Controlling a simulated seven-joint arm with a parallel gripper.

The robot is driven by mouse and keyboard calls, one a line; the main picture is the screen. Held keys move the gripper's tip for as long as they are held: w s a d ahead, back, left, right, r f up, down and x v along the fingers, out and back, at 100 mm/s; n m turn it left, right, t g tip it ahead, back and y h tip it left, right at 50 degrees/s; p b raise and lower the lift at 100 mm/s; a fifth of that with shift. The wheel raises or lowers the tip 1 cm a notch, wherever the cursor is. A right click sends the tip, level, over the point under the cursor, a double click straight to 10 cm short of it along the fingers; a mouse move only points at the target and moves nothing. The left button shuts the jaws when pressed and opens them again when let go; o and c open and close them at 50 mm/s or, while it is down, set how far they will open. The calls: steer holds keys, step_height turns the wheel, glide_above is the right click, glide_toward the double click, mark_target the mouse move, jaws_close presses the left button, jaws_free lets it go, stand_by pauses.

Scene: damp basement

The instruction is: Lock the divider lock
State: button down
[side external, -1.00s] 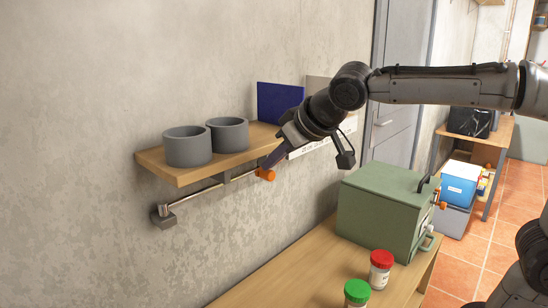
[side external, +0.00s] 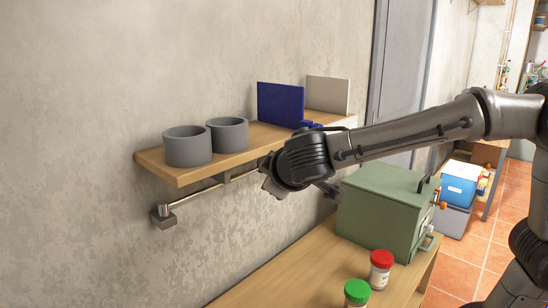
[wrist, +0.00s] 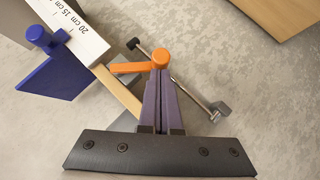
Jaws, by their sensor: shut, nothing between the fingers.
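My gripper (wrist: 160,78) is shut with nothing between its purple fingers. In the wrist view its tips overlap the round end of an orange lever (wrist: 130,68); I cannot tell whether they touch. The lever is by the metal rod under the shelf, and its arm points left. A blue divider (side external: 280,103) stands upright on the shelf. It also shows in the wrist view (wrist: 58,80), with a blue knob (wrist: 39,35) near it. I cannot tell which part is the lock. In the side view my wrist hides the fingers and the lever.
The wooden shelf (side external: 182,177) holds two grey pots (side external: 187,147) and a pale panel (side external: 328,94). The metal rod (side external: 200,196) runs below it. A green box (side external: 380,210) and jars with red (side external: 382,257) and green lids (side external: 357,290) stand on the bench below.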

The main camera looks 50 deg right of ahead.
steer(key=f+n+h, duration=0.1)
steer(key=d+f+n+h, duration=0.1)
steer(key=f+t+h, duration=0.1)
steer(key=shift+d+n+h, duration=0.3)
steer(key=shift+n+h, duration=0.1)
steer(key=w+a+r+v, duration=0.1)
steer(key=w+v, duration=0.1)
steer(key=v, duration=1.1)
steer(key=shift+a, duration=0.3)
steer(key=shift+d, duration=0.1)
